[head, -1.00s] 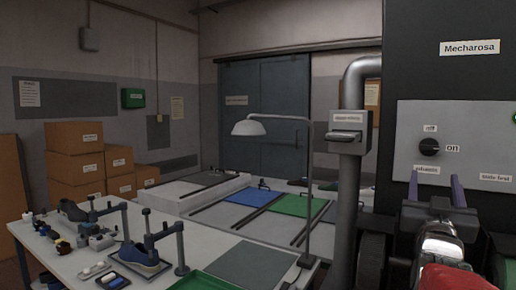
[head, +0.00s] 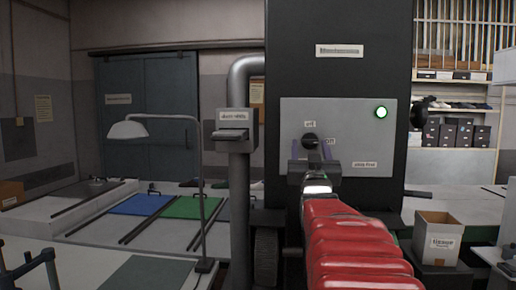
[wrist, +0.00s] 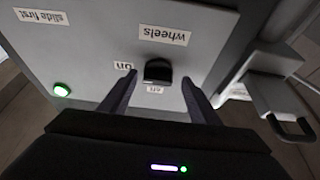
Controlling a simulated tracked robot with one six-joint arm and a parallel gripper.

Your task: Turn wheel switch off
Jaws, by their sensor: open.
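The wheel switch, a black knob (head: 310,140), sits on a light grey panel (head: 350,135) on a dark cabinet. It also shows in the wrist view (wrist: 158,71), upside down, between labels "on" and "off", with a "wheels" label by it. Which way it points is too small to tell. My gripper (head: 311,149) is open in front of the panel. In the wrist view its two fingers (wrist: 158,78) stand on either side of the knob, with a gap on each side.
A green lamp (head: 381,112) is lit on the panel, above a "slide first" label (head: 364,164). A grey box with a lever (head: 231,130) stands on a pipe left of the cabinet.

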